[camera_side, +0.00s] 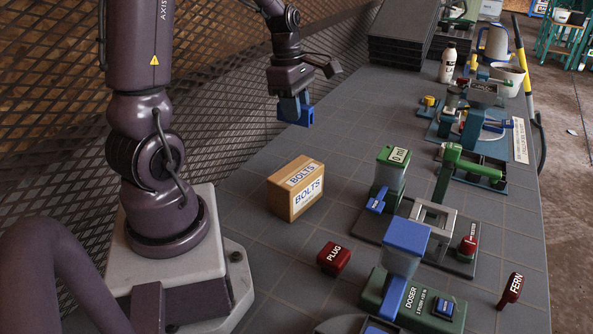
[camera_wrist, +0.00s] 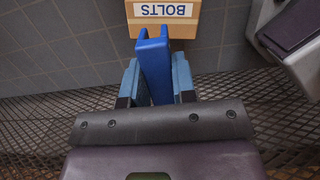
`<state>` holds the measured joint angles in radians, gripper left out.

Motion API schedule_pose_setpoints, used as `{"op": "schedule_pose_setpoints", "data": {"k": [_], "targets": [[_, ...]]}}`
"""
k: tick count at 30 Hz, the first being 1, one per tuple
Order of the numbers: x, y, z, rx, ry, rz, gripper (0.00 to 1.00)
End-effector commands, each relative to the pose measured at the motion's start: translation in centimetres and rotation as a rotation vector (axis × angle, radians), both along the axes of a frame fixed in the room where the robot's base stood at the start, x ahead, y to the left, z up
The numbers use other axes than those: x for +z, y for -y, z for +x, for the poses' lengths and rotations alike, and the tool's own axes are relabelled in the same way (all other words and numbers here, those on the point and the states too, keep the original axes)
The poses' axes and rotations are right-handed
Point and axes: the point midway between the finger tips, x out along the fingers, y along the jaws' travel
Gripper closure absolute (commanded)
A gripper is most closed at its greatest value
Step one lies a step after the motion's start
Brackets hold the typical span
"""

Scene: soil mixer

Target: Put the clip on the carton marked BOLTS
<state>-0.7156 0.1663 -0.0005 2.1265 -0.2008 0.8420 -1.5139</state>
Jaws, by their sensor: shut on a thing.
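The carton marked BOLTS (camera_side: 281,202) is a brown box on the grey tiled table, in the middle of the side view. It has white labels with blue letters on its top and one side. In the wrist view the carton (camera_wrist: 202,30) is at the top edge, partly cut off. My gripper (camera_side: 291,108) is shut on the blue clip (camera_side: 306,115) and holds it in the air, above and beyond the carton in the side view. In the wrist view the clip (camera_wrist: 154,68) points toward the carton between the light blue fingers of my gripper (camera_wrist: 156,82). The clip appears apart from the carton.
A red PLUG block (camera_side: 333,258) and the green DOSER (camera_side: 408,300) stand nearer the camera. A green-topped 0 ml container (camera_side: 391,168) is right of the carton. A mesh fence (camera_side: 230,90) runs along the left. The table around the carton is mostly clear.

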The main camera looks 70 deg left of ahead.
Motion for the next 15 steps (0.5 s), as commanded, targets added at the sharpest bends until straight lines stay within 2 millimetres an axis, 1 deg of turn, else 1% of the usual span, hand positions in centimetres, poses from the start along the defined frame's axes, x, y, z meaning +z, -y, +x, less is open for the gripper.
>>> {"op": "schedule_pose_setpoints", "data": {"k": [1,4,8,12,15], "targets": [[-1.2,0.2,0.0,-0.005,-0.008,-0.008,0.97],[-2.7,0.2,0.0,-0.006,-0.007,-0.007,0.97],[-4.2,0.2,0.1,-0.004,-0.005,-0.007,0.97],[-6.7,0.2,0.0,-0.005,-0.007,-0.009,0.97],[-8.0,0.2,0.1,-0.006,-0.005,-0.006,0.97]]}}
